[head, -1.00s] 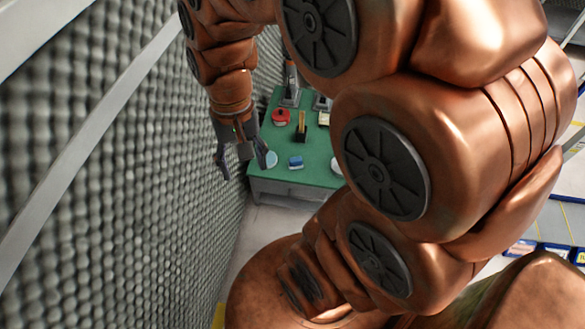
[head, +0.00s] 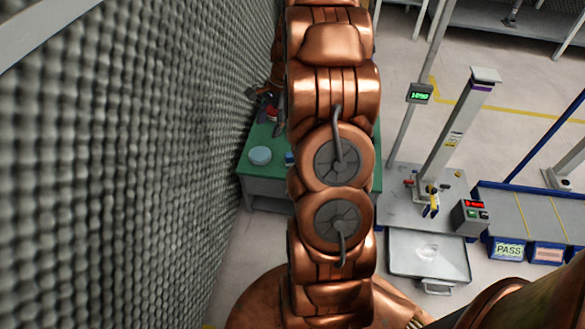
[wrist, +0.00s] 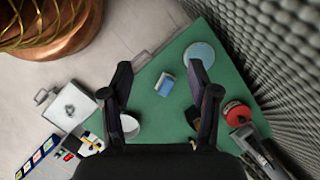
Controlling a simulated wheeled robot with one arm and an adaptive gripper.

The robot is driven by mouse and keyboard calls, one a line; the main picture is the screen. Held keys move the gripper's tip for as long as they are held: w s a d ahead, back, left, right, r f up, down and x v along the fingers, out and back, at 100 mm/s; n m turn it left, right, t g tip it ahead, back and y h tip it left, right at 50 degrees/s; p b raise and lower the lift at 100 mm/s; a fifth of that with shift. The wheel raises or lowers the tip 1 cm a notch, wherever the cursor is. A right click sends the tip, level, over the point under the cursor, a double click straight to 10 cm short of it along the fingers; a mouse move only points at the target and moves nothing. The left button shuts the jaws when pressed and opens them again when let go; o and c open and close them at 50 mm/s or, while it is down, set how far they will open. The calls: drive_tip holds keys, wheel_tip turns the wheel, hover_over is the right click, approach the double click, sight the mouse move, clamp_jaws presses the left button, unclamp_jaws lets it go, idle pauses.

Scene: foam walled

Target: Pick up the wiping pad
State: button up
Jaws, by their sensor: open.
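The wiping pad, a small blue block with a pale side (wrist: 165,85), lies on the green table top (wrist: 172,130) in the wrist view. In the head view only a sliver of the pad (head: 289,158) shows beside my arm, which hides the rest. My gripper (wrist: 160,68) is open and empty. In the wrist view the pad appears between its two spread fingers, some way below them and apart from them. In the head view my gripper is small, dark and partly hidden at the far end of the table.
A light blue round thing (wrist: 199,54) lies near the pad, close to the bumpy grey foam wall (wrist: 275,60). A white round thing (wrist: 130,125) and a red round thing (wrist: 237,112) are also on the table. A metal tray (head: 428,254) and a press stand (head: 452,150) are to the right.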

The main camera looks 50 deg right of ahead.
drive_tip(key=shift+d+f+m+t+b, duration=0.25)
drive_tip(key=shift+d+f+m+b, duration=0.85)
drive_tip(key=shift+d+f, duration=1.65)
drive_tip(key=shift+d+f+m+t+b, duration=0.2)
drive_tip(key=shift+d+f+m+b, duration=0.95)
drive_tip(key=shift+f, duration=2.65)
drive_tip(key=shift+d+f+m+t+b, duration=0.25)
drive_tip(key=shift+d+f+m+b, duration=0.75)
drive_tip(key=shift+d+f, duration=1.9)
drive_tip(key=shift+n, duration=0.35)
drive_tip(key=b+x, duration=0.1)
drive_tip(key=x, duration=0.2)
drive_tip(key=b+x, duration=0.2)
drive_tip(key=x, duration=0.1)
drive_tip(key=shift+w+a+r, duration=0.2)
drive_tip(key=shift+a, duration=0.2)
clamp_jaws()
drive_tip(key=shift+r, duration=0.1)
wheel_tip(320, 180, up, 3)
drive_tip(key=shift+r+p, duration=0.2)
drive_tip(key=shift+p, duration=0.75)
drive_tip(key=s+a+r+p, duration=0.1)
drive_tip(key=s+a+p, duration=0.2)
drive_tip(key=s+a, duration=0.6)
drive_tip(key=s, duration=0.3)
drive_tip(key=shift+s+a+r+p, duration=0.2)
drive_tip(key=shift+s+a+p, duration=0.1)
drive_tip(key=shift+s+a, duration=0.05)
